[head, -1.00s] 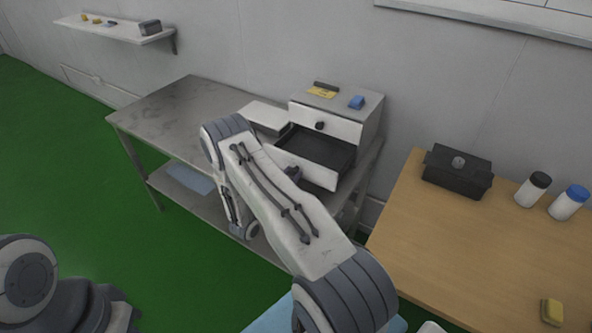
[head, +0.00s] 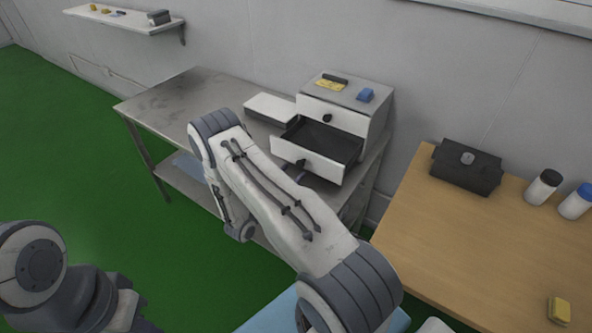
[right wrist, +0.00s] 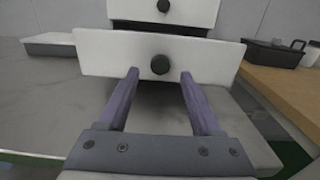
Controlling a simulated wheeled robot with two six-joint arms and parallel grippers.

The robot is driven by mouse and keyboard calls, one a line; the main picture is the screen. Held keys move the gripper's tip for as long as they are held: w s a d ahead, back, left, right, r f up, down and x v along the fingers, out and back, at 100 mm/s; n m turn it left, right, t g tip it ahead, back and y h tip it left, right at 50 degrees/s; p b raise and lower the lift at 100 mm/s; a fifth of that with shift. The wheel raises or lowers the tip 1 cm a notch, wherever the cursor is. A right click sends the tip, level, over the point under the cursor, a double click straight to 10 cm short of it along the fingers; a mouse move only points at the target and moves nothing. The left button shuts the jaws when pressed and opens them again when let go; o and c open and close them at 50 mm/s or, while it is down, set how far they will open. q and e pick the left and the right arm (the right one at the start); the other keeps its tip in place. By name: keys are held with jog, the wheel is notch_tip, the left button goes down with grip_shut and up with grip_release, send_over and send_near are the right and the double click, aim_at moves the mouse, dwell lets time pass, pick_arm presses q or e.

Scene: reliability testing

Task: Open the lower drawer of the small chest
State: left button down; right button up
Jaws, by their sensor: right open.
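The small white and grey chest (head: 372,112) stands on the metal table against the wall. Its lower drawer (head: 308,160) is pulled well out, with its dark inside showing. The upper drawer (head: 335,116) is shut. In the right wrist view the lower drawer's white front (right wrist: 105,55) with its dark round knob (right wrist: 160,64) faces me. My right gripper (right wrist: 160,74) is open, its two fingers apart on either side below the knob, not gripping it. In the head view my right arm partly hides this gripper. My left arm shows at the lower left; its gripper is out of view.
A flat white box (head: 270,108) lies left of the chest on the metal table (head: 170,100). A blue item (head: 365,95) and a yellow note (head: 328,86) lie on the chest. The wooden table (head: 440,235) at right holds a black box (head: 466,167), bottles and a sponge (head: 559,310).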

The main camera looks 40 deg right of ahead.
jog(key=v, duration=0.6)
jog(key=shift+a+b, duration=0.25)
jog(key=shift+b, duration=0.15)
jog(key=shift+s+r, duration=0.1)
jog(key=s+a+r+m+g+y+p, duration=0.1)
jog(key=s+a+r+m+g+y, duration=0.1)
jog(key=s+a+r+m+g, duration=0.3)
jog(key=s+a+r+m+g+y, duration=0.1)
jog(key=s+a+r+m+y, duration=0.15)
jog(key=r, duration=0.45)
jog(key=s+a+r+m+y, duration=0.3)
jog(key=s+a+y, duration=0.4)
jog(key=a, duration=0.4)
jog(key=s+a+r+m+t+y+p, duration=0.1)
jog(key=s+a+r+m+y, duration=0.2)
jog(key=s+a+r+y, duration=0.2)
jog(key=s+a+y, duration=0.2)
jog(key=s+a, duration=0.2)
jog(key=a, duration=0.2)
jog(key=shift+r, duration=0.4)
jog(key=shift+m, duration=0.25)
